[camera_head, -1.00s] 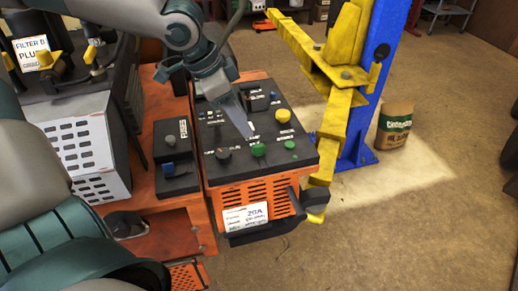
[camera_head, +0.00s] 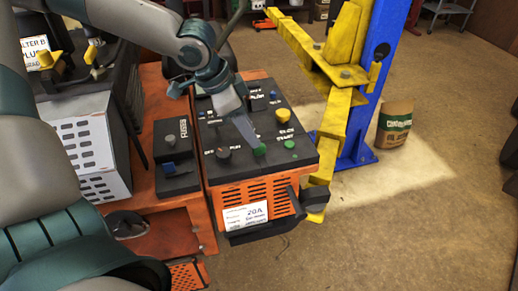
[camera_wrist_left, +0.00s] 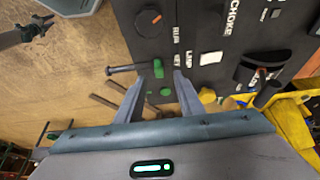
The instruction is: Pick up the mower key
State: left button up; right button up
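The green key (camera_head: 259,149) stands in the dark top panel of the orange mower console, near its front edge. My right gripper is not in view.
A green button (camera_head: 290,144), a yellow knob (camera_head: 283,116) and a black knob (camera_head: 223,155) sit around the key. A fuse box (camera_head: 176,160) is left of the console. A blue post (camera_head: 385,60) with yellow lift arms stands behind right.

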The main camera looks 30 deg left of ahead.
aim_at(259, 152)
pick_arm(q)
jog(key=shift+p+x, duration=0.3)
jog(key=shift+x, duration=2)
grip_shut()
